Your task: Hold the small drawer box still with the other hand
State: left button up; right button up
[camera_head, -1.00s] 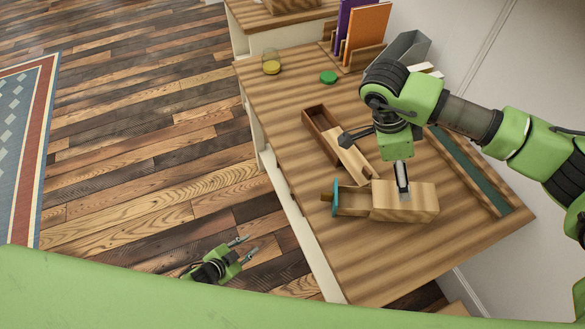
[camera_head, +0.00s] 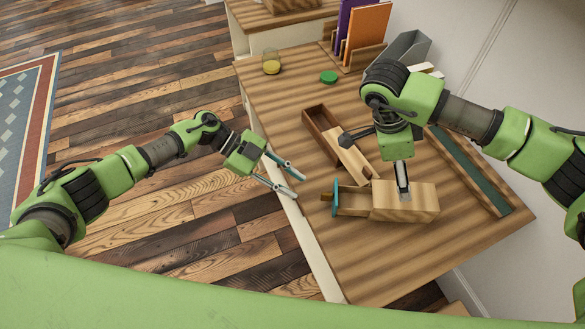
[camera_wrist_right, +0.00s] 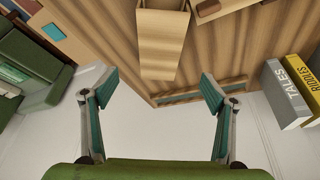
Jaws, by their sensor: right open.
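The small drawer box (camera_head: 408,203) is pale wood and lies on the plank-topped table. Its drawer (camera_head: 353,201) sticks out to the left, with a teal front (camera_head: 336,198) and a small wooden knob. My right gripper (camera_head: 375,167) is open over the box, one finger overlapping its top in the head view; I cannot tell whether it touches. In the right wrist view the box (camera_wrist_right: 161,45) shows beyond the two spread fingers, with nothing between them. My left gripper (camera_head: 299,187) is open and empty at the table's left edge, pointing at the drawer front but apart from it.
Behind the box lies a dark wooden case (camera_head: 321,126) with a pale lid (camera_head: 353,160) partly off. A green disc (camera_head: 328,77), a glass with yellow contents (camera_head: 271,66) and upright books (camera_head: 366,32) stand farther back. A long green-lined tray (camera_head: 468,172) lies along the right edge.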

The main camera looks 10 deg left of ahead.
pick_arm(q)
jog(key=r, duration=0.1)
jog(key=w+r+n+y, duration=0.1)
jog(key=r+n, duration=0.1)
jog(key=shift+w+d+r, duration=0.15)
jog(key=shift+w+r, duration=0.1)
jog(key=shift+r, duration=0.05)
pick_arm(e)
jog(key=x, duration=1.4)
jog(key=shift+r, duration=0.1)
jog(key=c, duration=1.4)
jog(key=shift+c, duration=0.2)
pick_arm(q)
grip_shut()
